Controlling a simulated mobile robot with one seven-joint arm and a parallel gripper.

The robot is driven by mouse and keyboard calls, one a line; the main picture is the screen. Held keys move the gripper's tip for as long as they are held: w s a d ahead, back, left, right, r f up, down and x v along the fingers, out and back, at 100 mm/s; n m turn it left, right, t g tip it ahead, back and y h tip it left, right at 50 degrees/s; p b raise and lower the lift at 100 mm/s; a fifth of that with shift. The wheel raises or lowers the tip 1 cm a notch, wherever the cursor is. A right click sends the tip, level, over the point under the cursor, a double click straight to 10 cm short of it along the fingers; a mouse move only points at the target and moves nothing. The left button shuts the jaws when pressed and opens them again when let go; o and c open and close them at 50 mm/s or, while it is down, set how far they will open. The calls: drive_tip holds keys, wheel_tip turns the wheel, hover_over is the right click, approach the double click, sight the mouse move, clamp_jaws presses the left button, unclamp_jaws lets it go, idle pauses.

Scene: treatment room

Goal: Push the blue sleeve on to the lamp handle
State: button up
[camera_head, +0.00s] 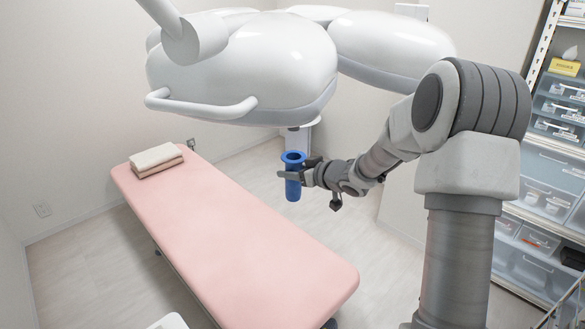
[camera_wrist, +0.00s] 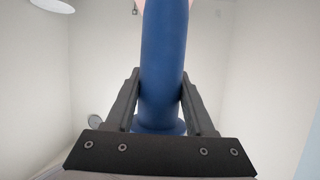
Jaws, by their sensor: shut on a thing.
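The blue sleeve (camera_head: 293,188) is upright, with its wide flanged, open end on top. My gripper (camera_head: 294,174) is shut on it from the right, just below the flange. In the wrist view the sleeve (camera_wrist: 162,60) stands between the two fingers of my gripper (camera_wrist: 161,100), its flange at the bottom of the picture. The big white surgical lamp (camera_head: 235,65) hangs above the sleeve. A short pale post (camera_head: 298,139) shows between the lamp's underside and the sleeve; I cannot tell for certain whether it is the lamp handle. The sleeve's top appears apart from the lamp.
A curved white rail (camera_head: 200,108) runs along the lamp's near side. A pink treatment bed (camera_head: 220,240) lies below, with folded towels (camera_head: 157,159) at its far end. Shelves with drawers (camera_head: 545,200) stand at the right. The floor between bed and shelves is partly clear.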

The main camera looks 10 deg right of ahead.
sight(287, 153)
drive_tip(key=shift+r+p, duration=1.7)
drive_tip(key=shift+r, duration=1.15)
drive_tip(key=shift+r+p, duration=0.55)
drive_tip(key=shift+p, duration=0.45)
drive_tip(key=shift+r, duration=0.2)
drive_tip(key=shift+r+p, duration=1.3)
drive_tip(key=shift+p, duration=0.05)
drive_tip(key=shift+d, duration=0.1)
